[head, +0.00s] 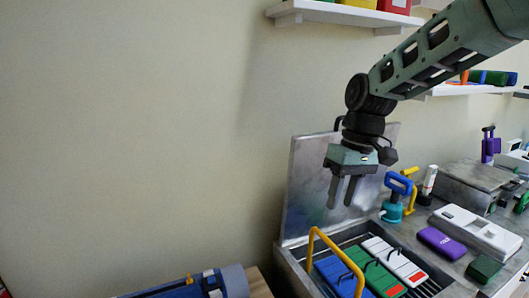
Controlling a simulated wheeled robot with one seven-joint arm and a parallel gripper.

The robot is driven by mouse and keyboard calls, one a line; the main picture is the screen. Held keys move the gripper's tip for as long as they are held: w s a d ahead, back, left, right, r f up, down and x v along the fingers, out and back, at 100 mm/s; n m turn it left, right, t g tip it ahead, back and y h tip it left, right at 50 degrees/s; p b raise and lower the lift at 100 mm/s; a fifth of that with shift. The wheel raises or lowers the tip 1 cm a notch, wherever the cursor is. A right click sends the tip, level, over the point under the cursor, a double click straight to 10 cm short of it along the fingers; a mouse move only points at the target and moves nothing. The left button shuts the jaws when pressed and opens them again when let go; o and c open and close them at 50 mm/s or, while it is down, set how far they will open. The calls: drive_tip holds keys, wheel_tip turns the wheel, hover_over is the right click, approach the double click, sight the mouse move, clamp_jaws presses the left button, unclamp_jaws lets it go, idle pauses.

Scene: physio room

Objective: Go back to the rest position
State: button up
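My gripper (342,192) hangs from my arm in the upper right of the head view. Its two fingers point down with a gap between them, and nothing shows in the gap. It is above an open box (291,268) and in front of the box's raised grey lid (308,185). A yellow handle (335,247) arches over the front of the box.
Right of the box stand a blue-and-teal tool (394,200), a purple case (441,243), a white device (475,231) and a dark green block (484,268). White shelves (340,12) are on the wall above. A blue roll (235,281) lies at the bottom. The left wall area is free.

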drive_tip(key=s+a+f+n, duration=0.1)
drive_tip(key=s+f, duration=0.1)
drive_tip(key=s, duration=0.7)
drive_tip(key=s+a+f+h, duration=0.1)
drive_tip(key=s+f, duration=0.1)
drive_tip(key=s, duration=0.7)
drive_tip(key=s+a+f+n, duration=0.1)
drive_tip(key=s+a+f, duration=0.1)
drive_tip(key=s, duration=0.7)
drive_tip(key=shift+f+n+t+b, duration=0.3)
drive_tip(key=shift+f+t+b, duration=0.1)
drive_tip(key=shift+f, duration=0.05)
